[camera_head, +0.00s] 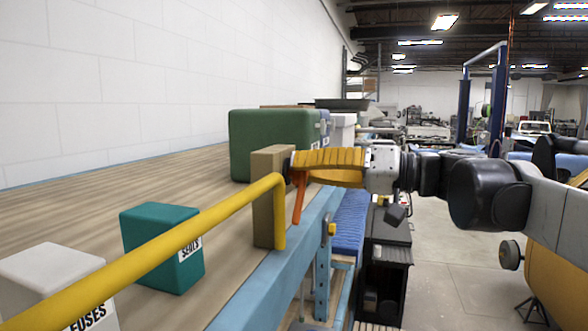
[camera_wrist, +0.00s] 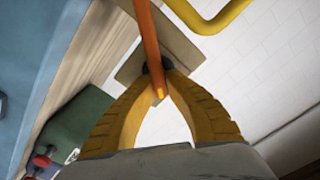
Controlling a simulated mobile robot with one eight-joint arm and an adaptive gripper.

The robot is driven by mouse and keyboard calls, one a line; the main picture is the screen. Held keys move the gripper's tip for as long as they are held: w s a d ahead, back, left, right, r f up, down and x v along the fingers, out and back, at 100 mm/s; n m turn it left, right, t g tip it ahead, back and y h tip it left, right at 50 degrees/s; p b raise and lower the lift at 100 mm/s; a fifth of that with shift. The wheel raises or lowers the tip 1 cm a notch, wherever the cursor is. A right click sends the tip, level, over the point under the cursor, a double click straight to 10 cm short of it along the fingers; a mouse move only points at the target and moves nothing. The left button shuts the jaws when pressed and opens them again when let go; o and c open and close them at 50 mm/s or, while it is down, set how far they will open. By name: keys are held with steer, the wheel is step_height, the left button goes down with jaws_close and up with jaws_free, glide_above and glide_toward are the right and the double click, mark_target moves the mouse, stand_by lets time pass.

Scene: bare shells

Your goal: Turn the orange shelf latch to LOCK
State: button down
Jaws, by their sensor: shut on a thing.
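The orange latch (camera_head: 299,200) is a slim lever at the face of a tan upright block (camera_head: 268,215) on the shelf. In the head view it hangs down, slightly tilted, below my fingertips. In the wrist view the orange latch (camera_wrist: 148,40) runs from between the fingertips to the top edge, with a dark round piece behind it. My gripper (camera_head: 295,165) reaches in from the right, its yellow ribbed fingers closed on the latch near its upper end. The fingertips (camera_wrist: 160,78) also show in the wrist view. No LOCK mark is readable.
A yellow rail (camera_head: 170,250) runs along the shelf front and bends down close beside the latch. A teal box (camera_head: 150,245), a white box (camera_head: 45,275) and a green case (camera_head: 270,135) stand on the wooden shelf (camera_head: 75,215). Open floor lies to the right.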

steer(key=m, duration=0.5)
steer(key=shift+w+f+b, duration=0.15)
steer(key=shift+f+b, duration=0.05)
steer(key=shift+b, duration=0.2)
steer(key=m, duration=0.5)
steer(key=shift+f+b, duration=0.2)
steer(key=shift+b, duration=0.1)
steer(key=shift+d+m, duration=0.1)
steer(key=shift+m, duration=0.2)
steer(key=c, duration=1.5)
jaws_free()
steer(key=shift+o, duration=0.4)
steer(key=shift+w+a, duration=0.1)
steer(key=shift+a, duration=0.3)
steer(key=v, duration=1.2)
steer(key=shift+d, duration=0.1)
